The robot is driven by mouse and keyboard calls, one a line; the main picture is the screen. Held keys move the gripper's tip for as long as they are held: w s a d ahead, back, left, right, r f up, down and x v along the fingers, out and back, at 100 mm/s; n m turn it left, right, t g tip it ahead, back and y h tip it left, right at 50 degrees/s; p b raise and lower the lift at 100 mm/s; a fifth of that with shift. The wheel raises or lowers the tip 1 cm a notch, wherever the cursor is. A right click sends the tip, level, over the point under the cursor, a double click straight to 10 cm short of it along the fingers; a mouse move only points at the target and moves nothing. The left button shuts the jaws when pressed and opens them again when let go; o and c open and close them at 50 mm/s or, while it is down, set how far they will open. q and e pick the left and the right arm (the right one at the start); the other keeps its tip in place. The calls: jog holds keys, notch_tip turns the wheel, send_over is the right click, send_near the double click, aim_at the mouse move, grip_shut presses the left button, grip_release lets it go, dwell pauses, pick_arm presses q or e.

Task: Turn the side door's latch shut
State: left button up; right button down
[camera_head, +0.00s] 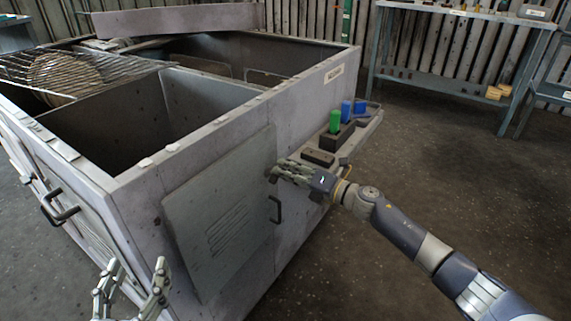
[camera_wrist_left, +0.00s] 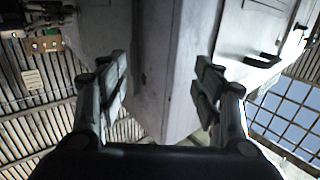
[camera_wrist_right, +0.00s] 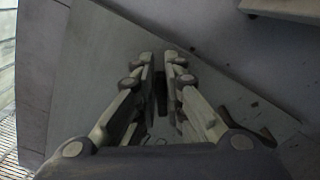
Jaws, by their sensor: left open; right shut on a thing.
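The side door (camera_head: 218,220) is a grey panel with louvre slots on the near right face of the blower housing (camera_head: 145,195). It looks closed or nearly so; I cannot tell if it sits flush. A dark handle (camera_head: 276,211) is on its right part. My right gripper (camera_head: 276,173) is at the door's upper right edge, shut on the latch, a small dark piece (camera_wrist_right: 161,90) between its fingers in the right wrist view. The fingers mostly hide the latch, so its angle is unclear. My left gripper (camera_head: 135,275) is open and empty, near the housing's front corner.
A side shelf (camera_head: 362,130) on the housing, close behind my right gripper, carries a green cylinder (camera_head: 335,121), blue pieces (camera_head: 347,110) and a dark block (camera_head: 318,157). A workbench (camera_head: 460,15) stands behind. The floor at right is clear.

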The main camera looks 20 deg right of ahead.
jog(key=m+p, duration=0.2)
jog(key=m, duration=0.1)
jog(key=shift+w+d, duration=0.15)
jog(key=shift+w, duration=0.05)
jog(key=m, duration=0.1)
jog(key=m+p, duration=0.1)
jog(key=m, duration=0.1)
jog(key=shift+f+p, duration=0.3)
jog(key=shift+f, duration=0.05)
pick_arm(q)
jog(key=s+a+f+g+y, duration=0.1)
jog(key=s+a+f+g, duration=0.1)
jog(key=s+f+g, duration=0.3)
jog(key=s+a+f+g+y, duration=0.2)
jog(key=s+a+f+g, duration=0.1)
jog(key=s+f+g, duration=0.3)
jog(key=shift+s+a+f+n, duration=0.35)
jog(key=shift+s+f, duration=0.75)
jog(key=shift+f, duration=1.2)
pick_arm(e)
jog(key=shift+m, duration=0.4)
jog(key=c, duration=1.7)
grip_release()
jog(key=shift+w+f, duration=0.1)
jog(key=shift+f, duration=0.1)
jog(key=v, duration=1.2)
